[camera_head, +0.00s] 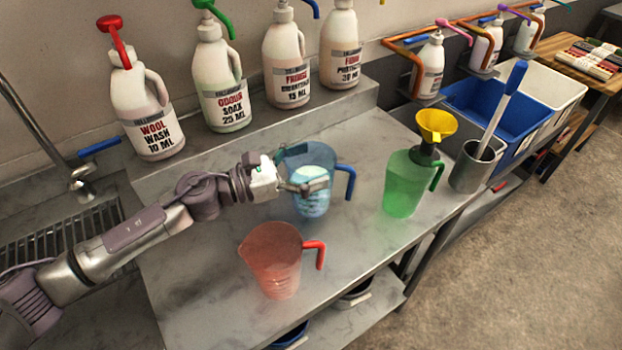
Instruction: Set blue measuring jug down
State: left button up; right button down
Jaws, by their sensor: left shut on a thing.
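The blue measuring jug (310,203) is clear blue with a darker blue handle on its right. It stands upright over the middle of the grey worktop (210,290), with pale liquid inside. My left gripper (300,186) reaches in from the left and is shut on the jug at its upper part. Whether the jug's base touches the worktop or hangs just above it, I cannot tell. My right gripper does not show.
A red jug (275,262) stands in front. A green jug (405,183) with a yellow funnel (435,124) stands to the right, beside a metal canister (474,167). Pump bottles, including wool wash (143,110), line the back ledge. A sink (60,235) lies left.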

pick_arm(q)
notch_tip(320, 180, down, 3)
jog(key=shift+f, duration=0.55)
jog(key=o, duration=1.4)
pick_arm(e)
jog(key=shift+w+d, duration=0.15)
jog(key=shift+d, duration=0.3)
pick_arm(q)
jog(key=shift+r, duration=0.1)
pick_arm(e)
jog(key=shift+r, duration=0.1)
